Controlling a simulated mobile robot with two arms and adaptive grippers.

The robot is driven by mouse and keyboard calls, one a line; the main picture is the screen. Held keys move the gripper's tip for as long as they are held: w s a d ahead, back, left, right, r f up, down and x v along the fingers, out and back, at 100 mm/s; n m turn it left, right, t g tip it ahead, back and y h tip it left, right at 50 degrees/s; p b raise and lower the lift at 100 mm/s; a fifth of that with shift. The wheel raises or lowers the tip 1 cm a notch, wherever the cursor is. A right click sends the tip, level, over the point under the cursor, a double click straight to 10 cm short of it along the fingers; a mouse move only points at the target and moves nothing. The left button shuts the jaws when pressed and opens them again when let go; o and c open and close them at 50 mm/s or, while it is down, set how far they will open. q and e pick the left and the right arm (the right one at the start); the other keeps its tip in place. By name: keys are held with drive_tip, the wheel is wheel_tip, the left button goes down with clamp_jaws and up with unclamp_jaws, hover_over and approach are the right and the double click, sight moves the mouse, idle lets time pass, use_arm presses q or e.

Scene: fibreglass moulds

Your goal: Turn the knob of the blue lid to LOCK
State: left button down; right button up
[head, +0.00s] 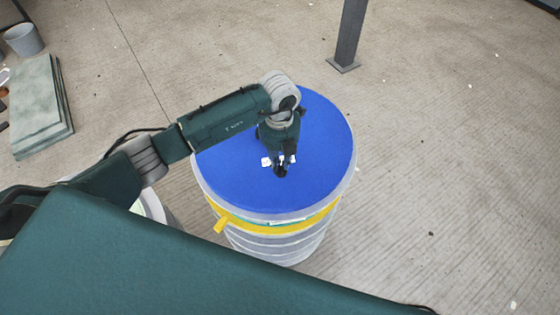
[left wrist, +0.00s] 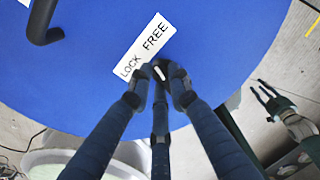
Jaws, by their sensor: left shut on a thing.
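The blue lid (head: 318,135) lies flat on top of a grey drum (head: 285,246). My left gripper (head: 281,172) points down at the lid's near half, shut on the knob. In the left wrist view its fingertips (left wrist: 160,78) close around the small dark knob (left wrist: 160,71), which has a white mark and is mostly hidden by the fingers. A white label (left wrist: 145,45) beside it reads LOCK at the lower left and FREE at the upper right. Which word the mark points to, I cannot tell. My right gripper (left wrist: 262,93) shows small, empty, with fingers apart, beyond the lid's edge.
A yellow band with a lever (head: 222,224) rings the drum below the lid. A dark bent handle (left wrist: 42,28) rises from the lid. A pale container (head: 155,207) stands left of the drum. A grey post (head: 349,35) stands behind. Floor at right is clear.

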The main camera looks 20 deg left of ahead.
use_arm(q)
drive_tip(key=n, duration=0.5)
drive_tip(key=shift+s+a+n, duration=0.1)
drive_tip(key=shift+n, duration=0.2)
drive_tip(key=n, duration=0.2)
drive_tip(key=n+p, duration=0.1)
drive_tip(key=n, duration=0.2)
drive_tip(key=shift+s+n, duration=0.2)
drive_tip(key=shift+n, duration=0.1)
drive_tip(key=c, duration=1.6)
unclamp_jaws()
drive_tip(key=shift+s, duration=0.1)
drive_tip(key=shift+r, duration=0.1)
wheel_tip(320, 180, up, 12)
drive_tip(key=shift+f, duration=0.1)
